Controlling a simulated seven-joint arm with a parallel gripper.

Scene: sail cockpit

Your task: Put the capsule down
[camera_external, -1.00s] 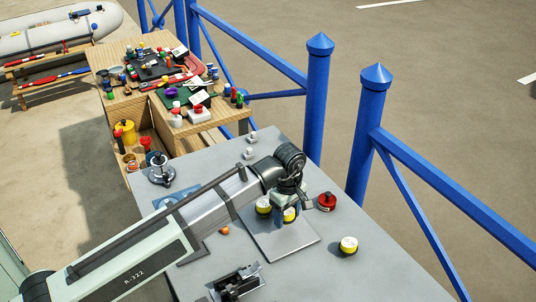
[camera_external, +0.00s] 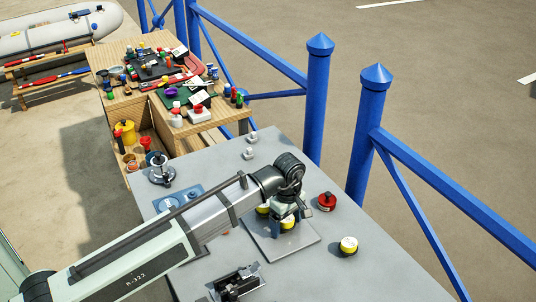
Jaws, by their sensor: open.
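A yellow capsule (camera_external: 288,225) with a dark lower band is at the grey square plate (camera_external: 292,247), directly below my gripper (camera_external: 287,215). My gripper is open, its fingers close around the capsule's upper part. The fingers hide the capsule's top, and I cannot tell whether they touch it. A second yellow capsule (camera_external: 262,209) is just left of my gripper, partly hidden by the wrist.
A red round container (camera_external: 327,201) stands right of my gripper. A black device (camera_external: 238,284) lies at the front. Small white fittings (camera_external: 250,153) and a metal fixture (camera_external: 161,170) are farther back. Blue railing posts (camera_external: 317,95) border the right. The front right of the table is clear.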

